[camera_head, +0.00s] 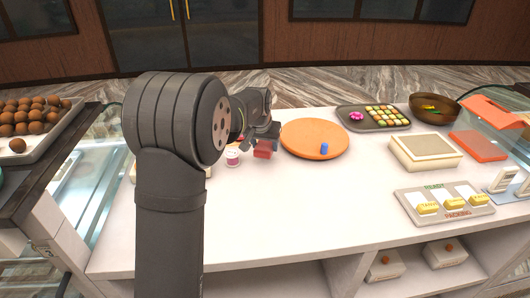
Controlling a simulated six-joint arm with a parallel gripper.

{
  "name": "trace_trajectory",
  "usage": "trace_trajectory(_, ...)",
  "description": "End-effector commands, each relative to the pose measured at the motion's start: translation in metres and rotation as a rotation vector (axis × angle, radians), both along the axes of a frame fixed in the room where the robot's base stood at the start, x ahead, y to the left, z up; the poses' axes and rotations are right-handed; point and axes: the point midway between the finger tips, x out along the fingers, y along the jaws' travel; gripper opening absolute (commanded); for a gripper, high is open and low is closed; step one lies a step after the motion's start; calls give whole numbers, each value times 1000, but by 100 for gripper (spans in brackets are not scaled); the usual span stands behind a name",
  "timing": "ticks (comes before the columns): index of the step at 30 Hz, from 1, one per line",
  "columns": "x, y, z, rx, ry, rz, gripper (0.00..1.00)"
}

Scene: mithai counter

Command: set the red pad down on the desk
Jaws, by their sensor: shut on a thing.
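The red pad (264,149) is a small dark red block below my gripper (261,143), left of the round orange board. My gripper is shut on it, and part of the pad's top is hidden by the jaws. The white desk (300,205) lies beneath. I cannot tell whether the pad touches the desk or hangs just above it.
The orange board (313,138) carries a blue cylinder (324,149). A labelled tray (445,207) with yellow pieces is at the right. The desk's front middle is clear. My arm hides part of the left.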

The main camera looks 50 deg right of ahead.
Motion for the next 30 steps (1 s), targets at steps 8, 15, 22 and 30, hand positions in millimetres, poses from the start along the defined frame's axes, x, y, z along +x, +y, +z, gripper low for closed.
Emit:
trace_trajectory(8, -1, 0, -33, 0, 0, 0, 33)
trace_trajectory(15, -1, 0, -34, 1, 0, 0, 33)
trace_trajectory(22, -1, 0, -36, 1, 0, 0, 76)
trace_trajectory(30, -1, 0, -35, 0, 0, 0, 76)
